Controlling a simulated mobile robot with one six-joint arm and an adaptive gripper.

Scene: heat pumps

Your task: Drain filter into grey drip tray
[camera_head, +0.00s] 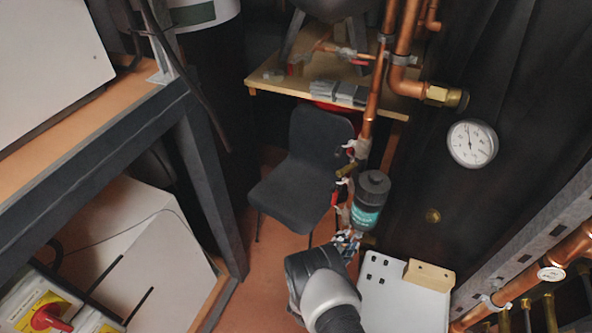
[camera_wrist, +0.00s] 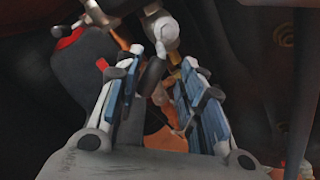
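The filter (camera_head: 366,205) is a dark cylinder with a teal band and a black cap, fixed upright on the copper pipework in the head view. My gripper (camera_head: 348,238) is just below and left of the filter's lower end. In the wrist view my gripper (camera_wrist: 160,72) has its two blue-padded fingers spread apart. A small dark lever-like part (camera_wrist: 153,73) and pale fittings (camera_wrist: 160,28) show between and beyond the fingertips; I cannot tell whether anything touches them. I cannot make out a grey drip tray for certain in either view.
Copper pipes (camera_head: 376,95) with red-handled valves run above the filter. A dark chair (camera_head: 300,165) stands behind, before a wooden table (camera_head: 290,88). A pressure gauge (camera_head: 472,144) is at the right. A pale panel (camera_head: 395,303) lies right of my arm. A grey frame (camera_head: 205,185) stands left.

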